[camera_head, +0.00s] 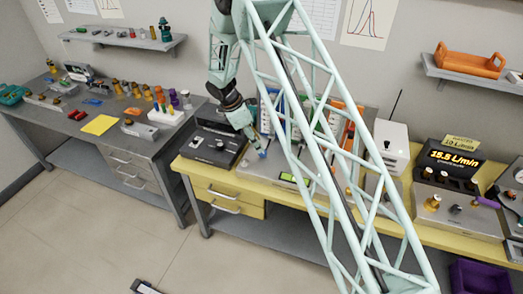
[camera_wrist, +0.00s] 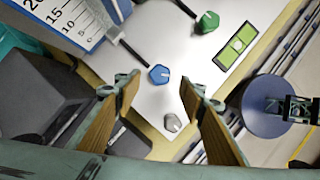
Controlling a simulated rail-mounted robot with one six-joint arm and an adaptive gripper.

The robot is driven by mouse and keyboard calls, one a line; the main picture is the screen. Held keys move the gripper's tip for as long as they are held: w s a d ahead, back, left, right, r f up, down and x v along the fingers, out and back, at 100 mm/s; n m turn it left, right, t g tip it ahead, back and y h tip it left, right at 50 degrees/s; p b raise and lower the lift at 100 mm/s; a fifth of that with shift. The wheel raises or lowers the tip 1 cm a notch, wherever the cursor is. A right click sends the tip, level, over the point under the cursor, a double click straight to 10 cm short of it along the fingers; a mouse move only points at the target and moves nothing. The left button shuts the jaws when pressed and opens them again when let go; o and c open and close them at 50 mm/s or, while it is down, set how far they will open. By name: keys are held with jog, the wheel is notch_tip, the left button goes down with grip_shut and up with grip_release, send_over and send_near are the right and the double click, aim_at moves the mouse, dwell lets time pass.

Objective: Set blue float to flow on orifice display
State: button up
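The blue knob (camera_wrist: 159,75) is on a light panel, between the tips of my gripper (camera_wrist: 159,88) in the wrist view. My gripper is open with a gap on both sides of the knob; I cannot tell how far above it the tips are. In the head view my gripper (camera_head: 255,141) points down at the blue knob (camera_head: 262,154). A blue-marked scale (camera_wrist: 68,18) stands behind the panel; I cannot make out its float. The black display (camera_head: 452,159) reads 15.5 L/min. A yellow label (camera_head: 460,142) above it seems to read 10 L/min.
A green knob (camera_wrist: 207,22), a grey knob (camera_wrist: 172,122) and a green level (camera_wrist: 236,45) are near the blue knob. A dark device (camera_head: 214,146) stands left of the panel. The upright scales stand close behind my gripper. My pale lattice arm link crosses the head view.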

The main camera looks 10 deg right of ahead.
aim_at(263, 153)
jog(key=shift+x, duration=2.9)
jog(key=shift+c, duration=0.5)
jog(key=c, duration=0.7)
